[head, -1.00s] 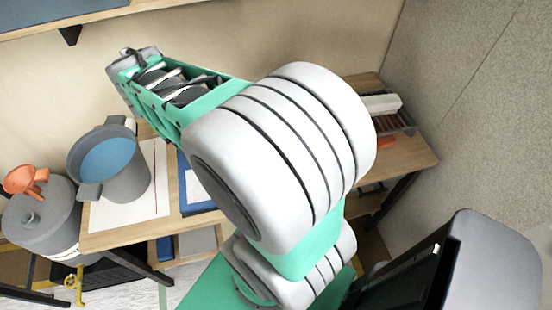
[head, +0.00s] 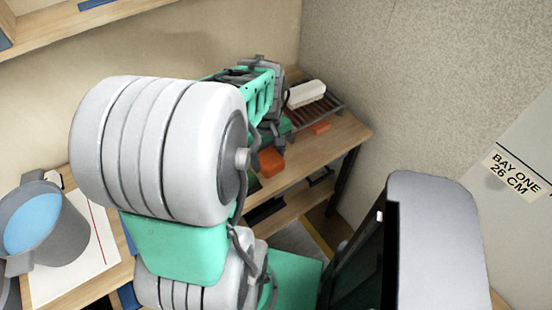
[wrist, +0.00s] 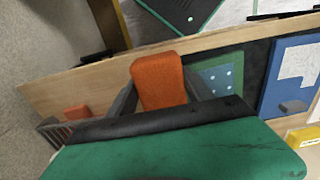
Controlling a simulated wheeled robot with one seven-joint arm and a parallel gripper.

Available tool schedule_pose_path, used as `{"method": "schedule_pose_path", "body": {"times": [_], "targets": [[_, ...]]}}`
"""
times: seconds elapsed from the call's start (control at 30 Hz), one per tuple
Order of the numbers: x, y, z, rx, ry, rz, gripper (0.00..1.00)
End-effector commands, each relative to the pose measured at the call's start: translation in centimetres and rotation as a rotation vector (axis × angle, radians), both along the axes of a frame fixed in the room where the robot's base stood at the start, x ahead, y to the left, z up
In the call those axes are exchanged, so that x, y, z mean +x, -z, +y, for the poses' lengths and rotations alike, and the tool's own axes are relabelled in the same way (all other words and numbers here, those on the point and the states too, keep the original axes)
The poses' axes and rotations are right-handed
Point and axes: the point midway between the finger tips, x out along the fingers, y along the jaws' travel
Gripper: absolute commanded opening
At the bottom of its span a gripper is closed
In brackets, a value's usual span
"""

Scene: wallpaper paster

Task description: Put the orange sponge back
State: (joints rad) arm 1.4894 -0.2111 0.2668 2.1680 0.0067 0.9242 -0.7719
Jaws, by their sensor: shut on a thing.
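The orange sponge (head: 269,162) is between the fingers of my gripper (head: 272,143), which is shut on it. In the wrist view the sponge (wrist: 158,76) shows upright in the picture between the two grey fingers of my gripper (wrist: 161,90). It appears held above the wooden table (head: 316,158), near its right end; the exact gap is unclear. A smaller orange-red block (head: 320,127) lies at the slatted rack's front edge and also shows at lower left in the wrist view (wrist: 76,111).
A slatted rack (head: 333,104) with a white block-like brush (head: 306,93) stands at the table's right end. A green mat (wrist: 218,76) and blue board (wrist: 288,88) lie beyond. A grey bucket (head: 66,232) of blue liquid stands left, on white paper (head: 92,252).

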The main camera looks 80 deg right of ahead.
Motion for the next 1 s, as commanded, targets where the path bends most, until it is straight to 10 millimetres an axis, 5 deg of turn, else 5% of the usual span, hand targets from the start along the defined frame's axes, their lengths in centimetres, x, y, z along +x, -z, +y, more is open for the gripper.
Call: {"method": "schedule_pose_path", "body": {"times": [0.2,0.43,0.63,0.97,1.0], "targets": [[-0.4,4.3,-4.9,0.007,0.001,0.000,0.17],[-0.5,7.1,-7.3,0.003,0.001,0.001,0.17],[-0.5,9.9,-7.3,0.001,0.000,0.000,0.17],[-0.5,10.5,-7.3,-0.001,0.000,0.001,0.17],[-0.5,10.3,-7.3,-0.001,0.000,0.001,0.62]]}}
